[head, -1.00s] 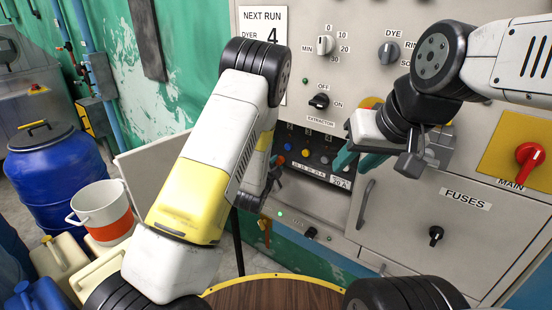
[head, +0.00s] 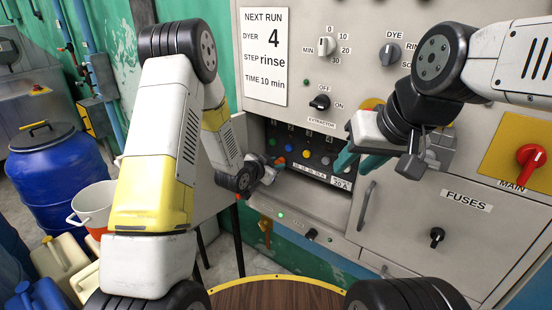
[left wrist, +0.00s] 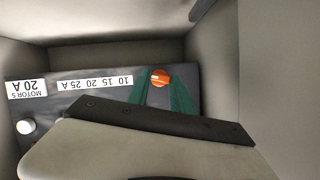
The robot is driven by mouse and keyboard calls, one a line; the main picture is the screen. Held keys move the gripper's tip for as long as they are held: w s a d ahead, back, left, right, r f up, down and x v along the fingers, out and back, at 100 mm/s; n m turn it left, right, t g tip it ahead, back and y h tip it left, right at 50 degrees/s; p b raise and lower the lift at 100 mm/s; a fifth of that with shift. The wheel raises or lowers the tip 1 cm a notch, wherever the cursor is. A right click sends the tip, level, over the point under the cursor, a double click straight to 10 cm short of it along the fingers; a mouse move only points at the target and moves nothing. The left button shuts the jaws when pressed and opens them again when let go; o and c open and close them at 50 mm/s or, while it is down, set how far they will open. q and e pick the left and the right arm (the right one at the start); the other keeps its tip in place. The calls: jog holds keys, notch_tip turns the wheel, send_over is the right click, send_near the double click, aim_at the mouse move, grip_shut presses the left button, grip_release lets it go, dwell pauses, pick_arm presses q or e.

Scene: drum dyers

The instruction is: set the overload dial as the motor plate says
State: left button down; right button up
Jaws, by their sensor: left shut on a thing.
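The motor plate (left wrist: 27,87) reads "MOTOR 5 20 A", upside down in the left wrist view; its "20 A" shows in the head view (head: 340,182). The overload dial (left wrist: 160,77) is a round orange knob with a pale mark. Beside it is a scale strip (left wrist: 95,82) marked 10, 15, 20, 25 A. My left gripper (left wrist: 163,92) is shut on the dial, a green finger on each side. I cannot tell which number the mark points to. My right gripper (head: 358,160) looks open and empty, in front of the cabinet, right of the compartment.
The dial panel sits in a recess with close walls (left wrist: 262,70). Several coloured buttons (head: 305,153) line the panel. A sign (head: 265,55) reads dyer 4, rinse, 10 min. The fuses door (head: 450,215) and red main switch (head: 529,155) are at right. A blue drum (head: 60,170) stands left.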

pick_arm(q)
jog(key=shift+n+h, duration=0.3)
jog(key=shift+n, duration=0.1)
dwell(0.3)
jog(key=c, duration=1.1)
grip_release()
jog(key=v, duration=0.7)
jog(key=shift+s+a+r, duration=0.25)
jog(key=shift+a, duration=0.1)
